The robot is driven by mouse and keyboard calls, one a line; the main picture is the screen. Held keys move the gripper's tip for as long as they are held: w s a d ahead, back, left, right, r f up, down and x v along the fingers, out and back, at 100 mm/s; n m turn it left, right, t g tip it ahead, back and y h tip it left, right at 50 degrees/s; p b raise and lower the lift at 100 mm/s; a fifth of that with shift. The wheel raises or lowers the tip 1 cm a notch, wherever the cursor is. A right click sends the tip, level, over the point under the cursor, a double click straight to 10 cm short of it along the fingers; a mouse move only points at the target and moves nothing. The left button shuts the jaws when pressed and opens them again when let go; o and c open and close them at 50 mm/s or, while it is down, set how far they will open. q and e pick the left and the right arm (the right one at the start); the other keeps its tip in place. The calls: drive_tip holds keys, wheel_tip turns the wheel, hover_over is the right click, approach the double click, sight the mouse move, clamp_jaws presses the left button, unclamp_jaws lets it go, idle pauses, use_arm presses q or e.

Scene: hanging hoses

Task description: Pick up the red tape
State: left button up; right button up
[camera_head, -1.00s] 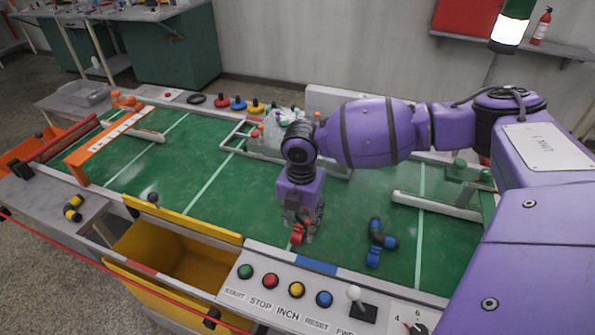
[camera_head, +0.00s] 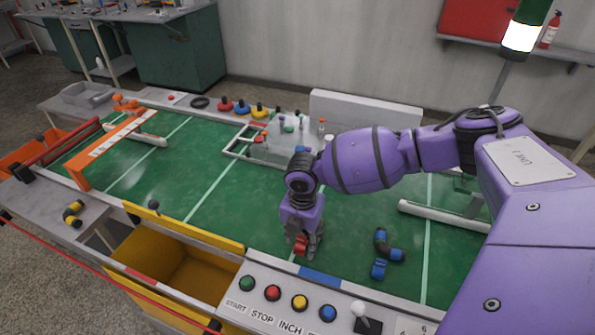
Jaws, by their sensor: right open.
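A small red piece (camera_head: 300,247), likely the red tape, is on the green belt near its front edge. My right gripper (camera_head: 304,250) points down right over it, with the fingers around or just beside it. The fingers partly hide the piece, and I cannot tell whether they touch it. My right gripper is open. My left gripper is not in view.
A blue and black elbow fitting (camera_head: 387,246) and a blue piece (camera_head: 379,268) lie right of the gripper. A yellow bin (camera_head: 185,262) and a button panel (camera_head: 290,305) line the front. An orange gate (camera_head: 105,148) spans the belt's left.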

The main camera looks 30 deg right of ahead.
drive_tip(key=shift+c, duration=0.4)
drive_tip(key=c, duration=0.8)
drive_tip(key=shift+r, duration=0.55)
wheel_tip(320, 180, up, 2)
drive_tip(key=shift+r, duration=0.2)
drive_tip(key=s+a+r, duration=0.5)
drive_tip(key=a+r, duration=0.1)
drive_tip(key=a, duration=0.1)
drive_tip(key=s+a+r+p, duration=0.1)
drive_tip(key=s+a+r, duration=0.2)
drive_tip(key=a, duration=0.1)
drive_tip(key=shift+s+r, duration=0.3)
drive_tip(key=shift+s, duration=0.05)
